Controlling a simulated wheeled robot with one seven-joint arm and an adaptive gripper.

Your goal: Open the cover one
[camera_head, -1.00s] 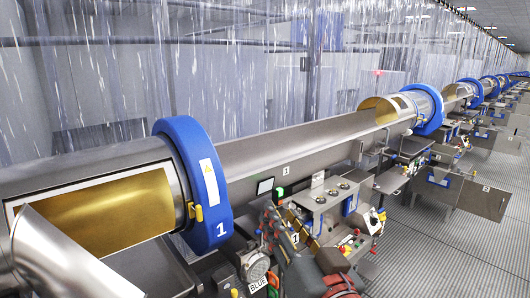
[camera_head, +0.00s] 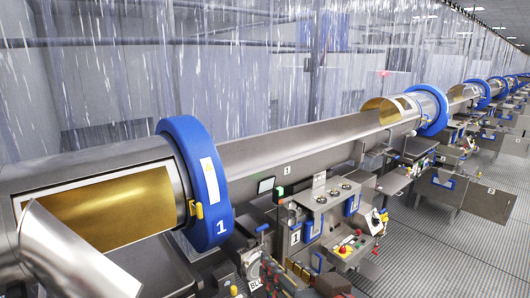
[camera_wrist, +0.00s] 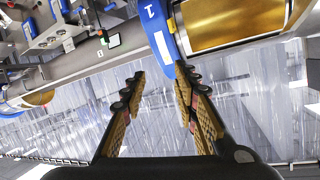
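The blue ring (camera_head: 208,183) marked 1 circles the near steel drum in the head view. Right of it, a machine stand carries a plate marked 1 (camera_head: 295,237) and blue handles (camera_head: 313,230). I cannot tell which panel is cover one. In the wrist view, which is turned over, my gripper (camera_wrist: 160,85) is open and empty, its fingers wide apart. The ring (camera_wrist: 160,35) shows just beyond the fingertips, apparently not touched.
A control box (camera_head: 350,246) with colored buttons and a small screen (camera_head: 266,185) stand by the drum. A slanted steel chute (camera_head: 72,258) is at lower left. More drums recede at right. The grated floor (camera_head: 430,255) at right is clear.

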